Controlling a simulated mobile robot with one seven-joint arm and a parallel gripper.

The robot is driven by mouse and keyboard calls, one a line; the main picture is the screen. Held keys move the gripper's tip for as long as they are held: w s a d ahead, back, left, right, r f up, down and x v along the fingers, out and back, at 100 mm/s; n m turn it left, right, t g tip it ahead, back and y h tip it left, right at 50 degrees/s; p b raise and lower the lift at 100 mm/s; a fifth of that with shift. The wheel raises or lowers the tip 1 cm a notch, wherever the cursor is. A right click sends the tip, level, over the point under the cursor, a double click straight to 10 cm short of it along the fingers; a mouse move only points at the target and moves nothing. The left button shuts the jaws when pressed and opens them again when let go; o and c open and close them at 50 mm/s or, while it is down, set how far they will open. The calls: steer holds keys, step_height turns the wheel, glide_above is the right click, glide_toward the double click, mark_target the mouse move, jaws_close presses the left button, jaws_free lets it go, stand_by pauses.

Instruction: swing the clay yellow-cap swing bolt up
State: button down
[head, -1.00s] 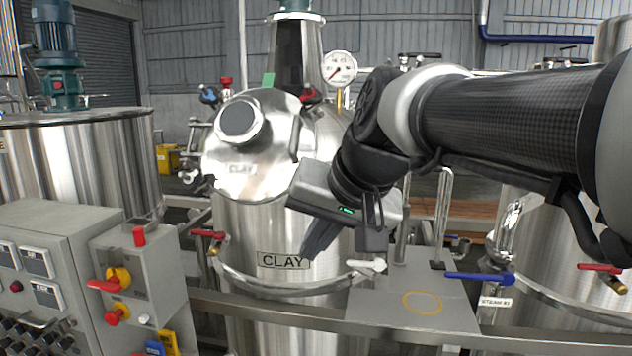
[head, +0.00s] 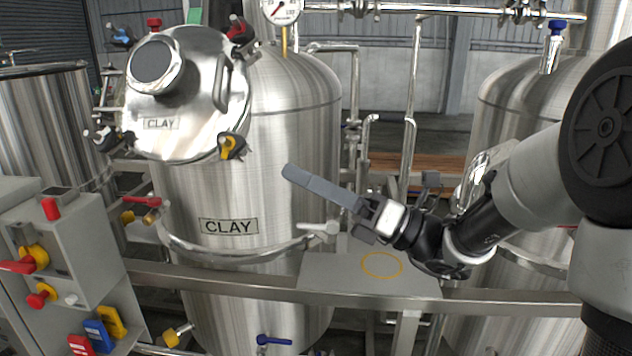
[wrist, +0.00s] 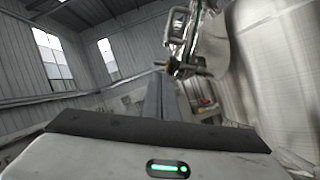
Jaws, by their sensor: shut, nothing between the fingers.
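The CLAY tank (head: 285,185) stands left of centre in the head view, with a round steel lid (head: 190,112) marked CLAY on its upper front. The yellow-cap swing bolt (head: 231,147) sits at the lid's lower right edge; its exact tilt is hard to tell. My gripper (head: 288,171) is shut and empty, its fingers pointing left in front of the tank, to the right of and slightly below the yellow cap, apart from it in the picture. In the wrist view, my shut fingers (wrist: 160,85) point away toward dark fittings, which I cannot clearly identify.
Red caps (head: 153,23) and a blue cap (head: 121,35) sit around the lid. A grey plate with a yellow ring (head: 382,264) lies right of the tank. A control box (head: 68,262) stands at lower left.

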mark_target(229, 141)
steer(key=x, duration=0.9)
steer(key=shift+a+r, duration=0.1)
steer(key=shift+a, duration=0.15)
steer(key=shift+r, duration=0.1)
